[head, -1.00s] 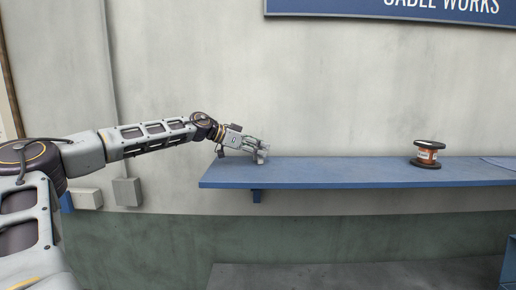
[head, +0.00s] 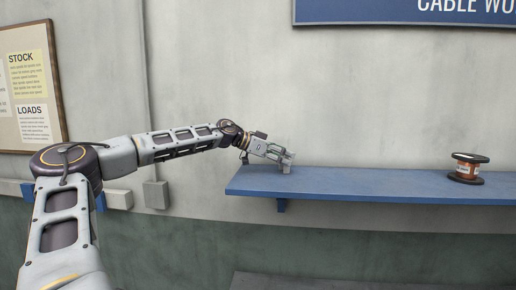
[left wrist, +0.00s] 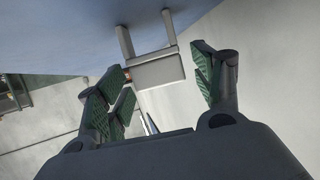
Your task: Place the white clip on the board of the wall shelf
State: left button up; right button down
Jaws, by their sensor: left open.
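The white clip (left wrist: 158,71) shows in the left wrist view as a pale block with two prongs that reach to the blue board (left wrist: 65,38). In the head view it is a small pale shape (head: 288,169) at the left end of the wall shelf's board (head: 350,186), partly hidden by my gripper. My left gripper (head: 287,158) is over that end of the board. In the left wrist view its green-padded fingers (left wrist: 162,68) are spread, with the clip between them and a clear gap on the right. My right gripper is not in view.
A copper spool with black flanges (head: 467,169) stands on the board further right. The board between it and my gripper is clear. A blue sign (head: 420,12) hangs above. A notice board (head: 28,90) and small grey wall boxes (head: 156,194) are at the left.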

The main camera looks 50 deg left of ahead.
pick_arm(q)
jog(key=shift+b+v, duration=0.75)
jog(key=shift+v, duration=1)
jog(key=b+v, duration=0.2)
jog(key=v, duration=0.6)
jog(key=shift+b, duration=0.3)
jog(key=shift+f, duration=0.1)
